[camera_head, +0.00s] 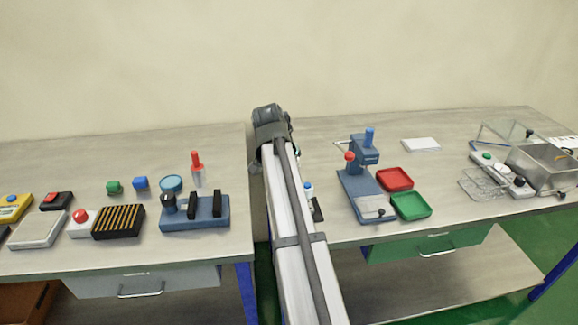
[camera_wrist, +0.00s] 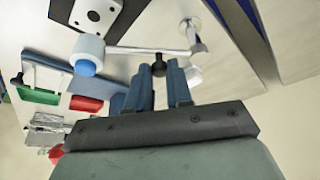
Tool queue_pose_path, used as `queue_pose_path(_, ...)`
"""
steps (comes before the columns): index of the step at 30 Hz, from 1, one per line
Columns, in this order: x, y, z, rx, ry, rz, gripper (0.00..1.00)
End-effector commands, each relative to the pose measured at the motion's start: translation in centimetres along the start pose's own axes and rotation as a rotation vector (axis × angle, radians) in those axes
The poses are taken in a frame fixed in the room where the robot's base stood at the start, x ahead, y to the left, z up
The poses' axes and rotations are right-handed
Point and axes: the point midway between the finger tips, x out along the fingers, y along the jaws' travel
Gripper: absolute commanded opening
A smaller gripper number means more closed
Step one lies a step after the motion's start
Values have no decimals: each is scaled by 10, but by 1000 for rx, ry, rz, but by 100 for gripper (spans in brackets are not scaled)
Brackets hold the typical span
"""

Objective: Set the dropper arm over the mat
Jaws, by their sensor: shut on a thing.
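The dropper arm (camera_wrist: 140,50) is a thin pale rod in the wrist view. It runs from a metal post (camera_wrist: 193,35) to a white dropper head (camera_wrist: 88,47) with a blue end. A black knob (camera_wrist: 158,66) on the rod sits between the fingers of my gripper (camera_wrist: 160,88), which is shut on it. A dark mat (camera_wrist: 65,12) bearing a white plate with dark spots lies at the top left. The head overlaps the mat's near edge in the picture. In the head view my arm hides the gripper; the dropper head (camera_head: 308,188) and mat (camera_head: 318,210) show partly.
Right of my arm stand a blue lever device (camera_head: 362,180), a red tray (camera_head: 394,179) and a green tray (camera_head: 411,205). A wire basket and metal box (camera_head: 545,168) are at the far right. A gap separates the two tables; several buttons and blocks stand on the left one.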

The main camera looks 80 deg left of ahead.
Motion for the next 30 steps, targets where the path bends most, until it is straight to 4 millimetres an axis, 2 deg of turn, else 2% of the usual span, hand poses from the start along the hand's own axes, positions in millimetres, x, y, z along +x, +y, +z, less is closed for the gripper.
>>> queue_pose_path(9,-2,-4,5,110,-1,45,0)
queue_pose_path(25,-3,-4,7,132,-2,54,0)
queue_pose_path(26,-3,-4,7,132,-2,54,21)
queue_pose_path(30,-3,-4,7,131,-2,54,35)
